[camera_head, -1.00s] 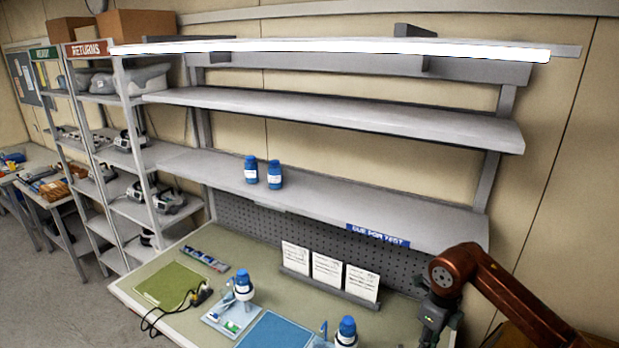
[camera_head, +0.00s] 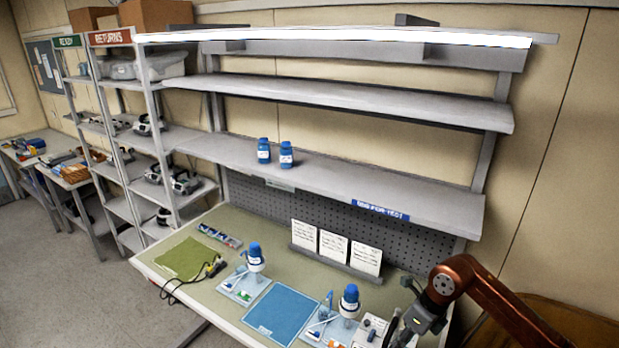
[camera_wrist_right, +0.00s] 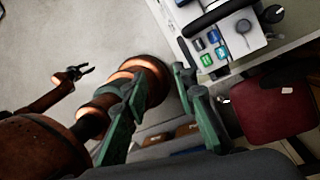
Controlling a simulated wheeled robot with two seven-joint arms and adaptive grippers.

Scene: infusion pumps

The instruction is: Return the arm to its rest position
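My right arm, copper-coloured, enters the head view at lower right, with its dark gripper (camera_head: 408,322) low over the bench's right end. In the right wrist view, the green fingers of my right gripper (camera_wrist_right: 160,80) stand apart with nothing between them. My left gripper (camera_wrist_right: 74,75) shows small at the left of that view, its dark fingers spread and empty over the grey floor. The left arm does not show in the head view.
A white pump (camera_head: 372,329) sits on the bench close beside my right gripper. Blue-capped bottles (camera_head: 255,258) stand on trays around a blue mat (camera_head: 281,313). Two blue bottles (camera_head: 286,155) stand on the shelf above (camera_head: 400,190). A red-brown seat (camera_wrist_right: 268,108) shows in the wrist view.

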